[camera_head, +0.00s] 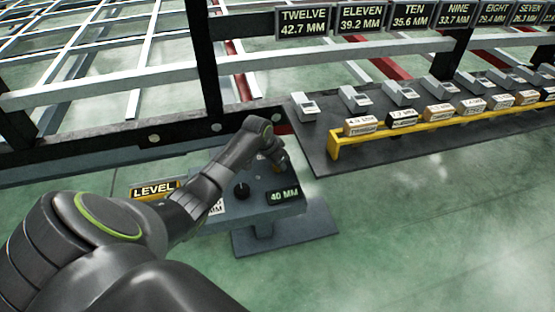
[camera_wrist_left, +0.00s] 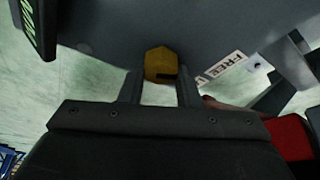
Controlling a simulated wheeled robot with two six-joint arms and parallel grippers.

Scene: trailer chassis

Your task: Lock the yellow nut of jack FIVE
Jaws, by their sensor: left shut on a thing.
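The yellow nut (camera_wrist_left: 161,64) is in the left wrist view, between the two dark fingers of my left gripper (camera_wrist_left: 160,82), which is shut on it. A dark mark shows on the nut's lower right side. The nut is under a grey body that fills the top of that view. In the head view my left arm reaches over a grey stand (camera_head: 227,223) with a "40 MM" display (camera_head: 284,196), a "LEVEL" plate (camera_head: 155,190) and a black knob (camera_head: 241,190). My right gripper is not in view.
A label reading "FREE" (camera_wrist_left: 221,69) is right of the nut. A yellow rack (camera_head: 335,150) with labelled blocks stands on a dark plate at the right. Signs from "TWELVE" (camera_head: 303,22) to "SEVEN" hang on the chassis rail. The green floor at lower right is clear.

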